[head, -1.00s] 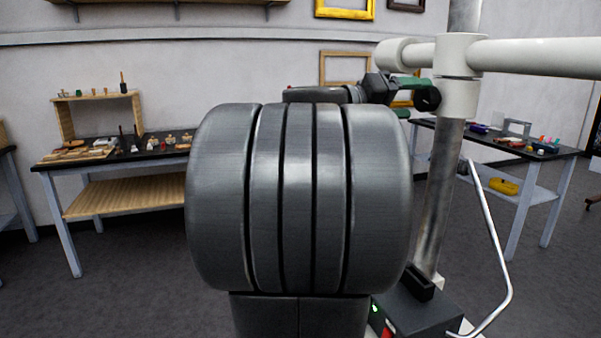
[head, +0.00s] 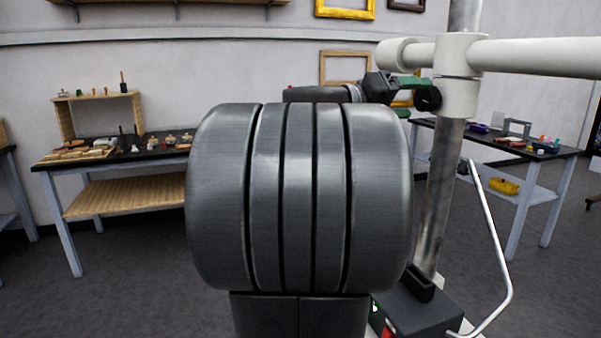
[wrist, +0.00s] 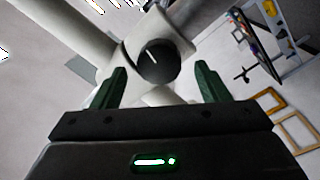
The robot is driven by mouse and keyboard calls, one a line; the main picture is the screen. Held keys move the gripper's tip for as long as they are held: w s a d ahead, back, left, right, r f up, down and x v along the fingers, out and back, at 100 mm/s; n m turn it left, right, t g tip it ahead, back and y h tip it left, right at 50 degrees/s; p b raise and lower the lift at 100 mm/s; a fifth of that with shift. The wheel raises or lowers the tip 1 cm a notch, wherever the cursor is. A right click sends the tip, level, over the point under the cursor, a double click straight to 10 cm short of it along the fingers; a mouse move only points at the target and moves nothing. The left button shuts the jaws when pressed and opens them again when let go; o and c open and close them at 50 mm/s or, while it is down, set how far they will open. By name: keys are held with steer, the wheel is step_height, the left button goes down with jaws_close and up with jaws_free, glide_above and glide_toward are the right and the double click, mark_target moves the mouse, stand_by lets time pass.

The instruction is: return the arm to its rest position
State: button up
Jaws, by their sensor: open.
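My gripper (wrist: 160,88) shows in the wrist view with its two green fingers spread well apart and nothing between them. Beyond the fingers is a white pipe joint with a dark round end (wrist: 158,60). In the head view my arm is folded in front of the camera, and its large grey joint hides much of the middle. The gripper's green and black parts (head: 420,90) show behind that joint, close to the white clamp on the metal post. The fingertips are hard to make out there.
A metal post (head: 440,195) with a white horizontal pipe (head: 545,57) stands close at the right. A workbench with tools (head: 125,160) stands at the left, another table (head: 550,158) at the right. Picture frames (head: 345,67) hang on the wall. Grey floor is clear at lower left.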

steer(key=b+v, duration=0.1)
steer(key=v, duration=1)
steer(key=p+x, duration=0.2)
steer(key=x, duration=1.1)
steer(key=shift+w+d, duration=0.1)
steer(key=shift+d, duration=0.3)
steer(key=m+p, duration=0.1)
steer(key=m, duration=0.1)
steer(key=m+p, duration=0.1)
steer(key=m, duration=0.1)
steer(key=shift+a+r+m, duration=0.1)
steer(key=shift+r+m, duration=0.1)
steer(key=shift+m, duration=0.1)
steer(key=m+p, duration=0.4)
steer(key=shift+a+m, duration=0.1)
steer(key=shift+m, duration=0.3)
steer(key=shift+b+v, duration=0.35)
steer(key=shift+v, duration=0.85)
steer(key=shift+a+f, duration=0.1)
steer(key=shift+a, duration=0.5)
